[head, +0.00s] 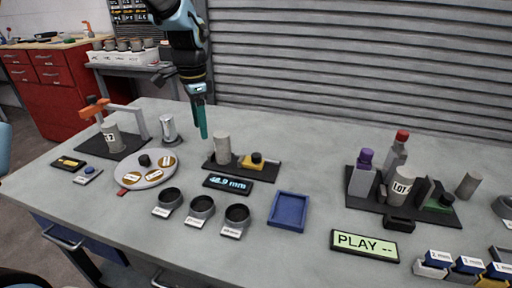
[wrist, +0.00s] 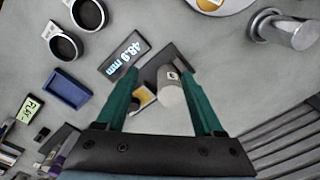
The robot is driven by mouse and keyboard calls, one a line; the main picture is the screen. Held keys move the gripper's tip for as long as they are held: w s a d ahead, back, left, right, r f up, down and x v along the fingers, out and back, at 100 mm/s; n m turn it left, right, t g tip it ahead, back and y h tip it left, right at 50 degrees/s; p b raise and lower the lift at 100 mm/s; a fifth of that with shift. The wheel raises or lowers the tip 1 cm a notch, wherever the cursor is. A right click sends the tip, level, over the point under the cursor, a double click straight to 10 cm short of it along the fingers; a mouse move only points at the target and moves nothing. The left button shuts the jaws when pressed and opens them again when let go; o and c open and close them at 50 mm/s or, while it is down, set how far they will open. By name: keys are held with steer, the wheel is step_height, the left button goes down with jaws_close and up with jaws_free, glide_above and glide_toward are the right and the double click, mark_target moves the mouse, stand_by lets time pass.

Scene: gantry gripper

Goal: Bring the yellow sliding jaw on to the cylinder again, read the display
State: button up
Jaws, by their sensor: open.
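A grey cylinder (head: 222,147) stands upright at the left of a dark gauge base (head: 228,172). The yellow sliding jaw (head: 254,162), with a black knob on top, sits on the same base to the right of the cylinder, with a gap between them. The display (head: 228,184) in front reads 48.9 mm. My gripper (head: 201,135) hangs above and behind the cylinder. In the wrist view my gripper (wrist: 168,95) is open, its green fingers spread and empty. The cylinder (wrist: 172,98) shows between and beyond them; a finger partly hides the yellow jaw (wrist: 147,97).
Three dark cups (head: 202,206) and a blue tray (head: 289,210) stand in front. A round turntable (head: 145,171) and a metal post (head: 168,129) are at the left. Bare table lies between the gauge and that fixture.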

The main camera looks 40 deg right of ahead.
mark_target(256, 155)
steer(key=s+d+m, duration=0.7)
steer(key=s+d, duration=0.1)
steer(key=d, duration=0.5)
step_height(256, 155, down, 11)
steer(key=p, duration=0.3)
steer(key=shift+s+a+r, duration=0.1)
steer(key=shift+a+r, duration=0.05)
steer(key=shift+r, duration=0.05)
jaws_close()
stand_by(0.4)
